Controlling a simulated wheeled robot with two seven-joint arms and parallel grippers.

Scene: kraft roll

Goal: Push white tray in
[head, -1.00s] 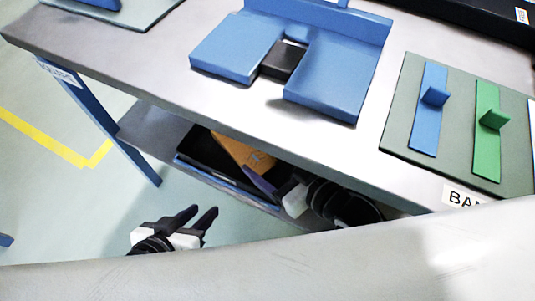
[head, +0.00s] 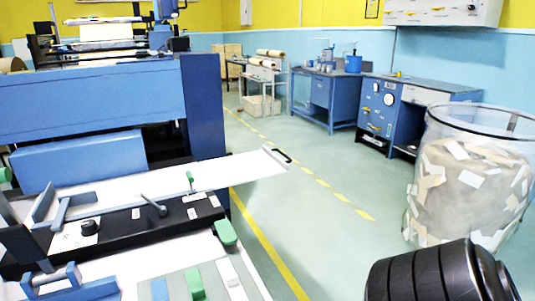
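The white tray (head: 240,170) is a flat white panel that sticks out to the right from the blue machine, over the aisle floor. A dark handle (head: 280,156) is at its outer right end. Its left part runs back beneath the blue housing, behind the black control panel.
The black control panel (head: 130,222) with levers and a knob lies in front of the tray. A clear bin of paper scraps (head: 470,185) stands at the right. Blue workbenches (head: 385,110) line the wall. The green floor (head: 310,205) between is clear.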

